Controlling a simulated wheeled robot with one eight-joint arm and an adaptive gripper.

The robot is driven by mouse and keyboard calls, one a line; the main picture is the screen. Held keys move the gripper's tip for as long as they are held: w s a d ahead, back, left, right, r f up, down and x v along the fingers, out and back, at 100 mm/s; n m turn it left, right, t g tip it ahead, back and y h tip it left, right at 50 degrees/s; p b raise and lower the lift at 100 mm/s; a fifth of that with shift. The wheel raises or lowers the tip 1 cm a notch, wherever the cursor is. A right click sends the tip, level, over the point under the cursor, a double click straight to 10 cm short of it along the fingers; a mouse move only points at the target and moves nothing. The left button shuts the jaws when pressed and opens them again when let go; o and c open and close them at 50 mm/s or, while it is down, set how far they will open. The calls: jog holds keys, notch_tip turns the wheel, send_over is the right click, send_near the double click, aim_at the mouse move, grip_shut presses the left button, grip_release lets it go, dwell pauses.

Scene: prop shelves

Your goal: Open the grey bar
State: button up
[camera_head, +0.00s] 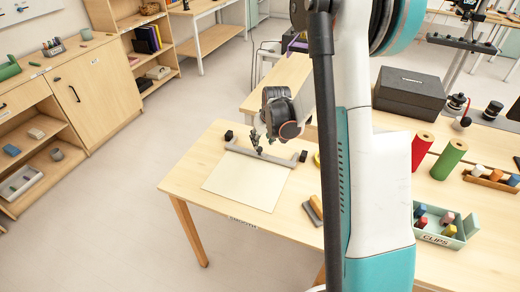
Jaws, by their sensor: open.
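The grey bar (280,160) lies across the far edge of a pale cream sheet or board (245,184) on the wooden table. My gripper (257,146) is over the left-middle part of the bar, pointing down, with its dark fingers apart. The fingers overlap the bar in the picture; I cannot tell whether they touch it. The gripper hides part of the bar. The bar looks flat along the sheet's edge.
Right of my arm are a red roll (422,150), a green roll (448,160), a CLIPS bin (437,238) and a dark box (408,95). Open floor lies left of the table; wooden cabinets (95,92) stand beyond.

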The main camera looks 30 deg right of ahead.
aim_at(259, 148)
jog(key=b+x, duration=0.1)
jog(key=x, duration=0.5)
jog(key=shift+w+f+b, duration=0.15)
jog(key=shift+f+b, duration=0.1)
jog(key=shift+b, duration=0.05)
grip_shut()
